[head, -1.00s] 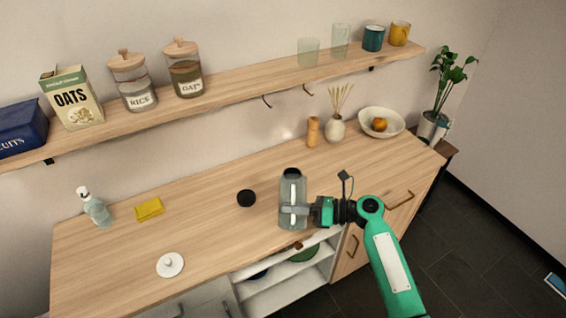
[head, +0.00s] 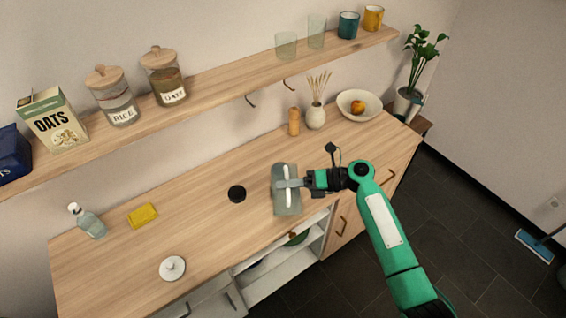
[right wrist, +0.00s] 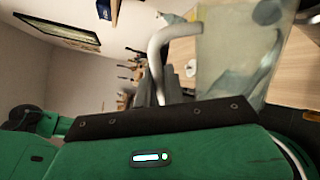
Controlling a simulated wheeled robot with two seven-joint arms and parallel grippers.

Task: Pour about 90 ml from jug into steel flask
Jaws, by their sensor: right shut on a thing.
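The jug (head: 287,202) is a clear grey vessel with a pale handle, over the middle of the wooden counter. My right gripper (head: 289,184) is shut on its handle, reaching in from the right. The jug looks tilted, but its exact angle is hard to judge. In the right wrist view the jug's clear wall (right wrist: 228,55) and pale handle (right wrist: 160,50) stand close to the gripper. I cannot make out the steel flask; the jug may hide it. Any liquid level or stream is unclear. My left gripper is out of view.
A black round lid (head: 237,193) lies just left of the jug. A white knobbed lid (head: 172,268), yellow sponge (head: 143,216) and soap bottle (head: 88,221) are farther left. A wooden mill (head: 294,122), reed vase (head: 315,116) and fruit bowl (head: 346,98) stand behind.

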